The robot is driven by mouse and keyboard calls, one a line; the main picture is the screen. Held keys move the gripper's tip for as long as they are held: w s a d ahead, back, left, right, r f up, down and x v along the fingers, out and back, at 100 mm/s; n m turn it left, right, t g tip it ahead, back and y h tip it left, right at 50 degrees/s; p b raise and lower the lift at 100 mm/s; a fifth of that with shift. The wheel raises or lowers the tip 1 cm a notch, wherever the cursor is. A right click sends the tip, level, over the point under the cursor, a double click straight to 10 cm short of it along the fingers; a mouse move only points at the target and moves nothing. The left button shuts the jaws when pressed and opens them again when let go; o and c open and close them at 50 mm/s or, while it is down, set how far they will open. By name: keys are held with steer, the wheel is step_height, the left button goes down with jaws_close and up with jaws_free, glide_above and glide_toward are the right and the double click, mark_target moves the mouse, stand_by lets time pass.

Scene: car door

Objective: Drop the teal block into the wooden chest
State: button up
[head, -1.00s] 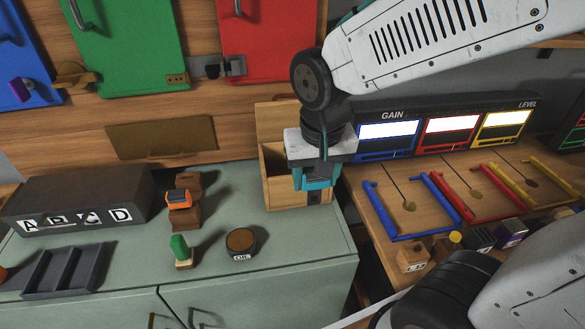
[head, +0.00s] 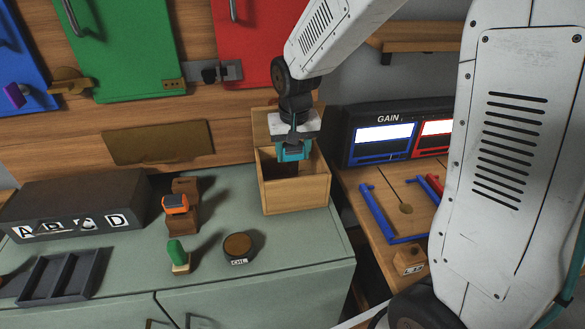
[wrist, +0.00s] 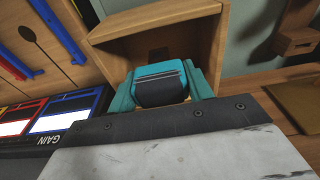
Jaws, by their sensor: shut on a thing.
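The wooden chest (head: 298,196) stands open on the grey-green cabinet top, against the back wall, with its lid raised behind it. My gripper (head: 293,151) points down over the chest's opening, near its back. In the wrist view my gripper (wrist: 160,88) is shut on the teal block (wrist: 158,71), which has a dark face towards the camera. The chest's wooden walls (wrist: 214,42) show beyond the block. In the head view the block is hard to tell from the teal fingers. The chest's inside bottom is mostly hidden.
An orange-topped item (head: 175,203), a green item (head: 178,255) and a round tin (head: 237,247) stand left of the chest. A dark lettered box (head: 70,205) and a tray (head: 60,275) lie farther left. The GAIN panel (head: 385,125) stands to the right.

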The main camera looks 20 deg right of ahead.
mark_target(293, 168)
step_height(293, 168, down, 5)
steer(key=shift+f, duration=0.15)
steer(key=shift+w+f, duration=0.2)
steer(key=shift+f, duration=0.15)
steer(key=shift+f, duration=0.55)
steer(key=o, duration=1)
steer(key=shift+c, duration=0.2)
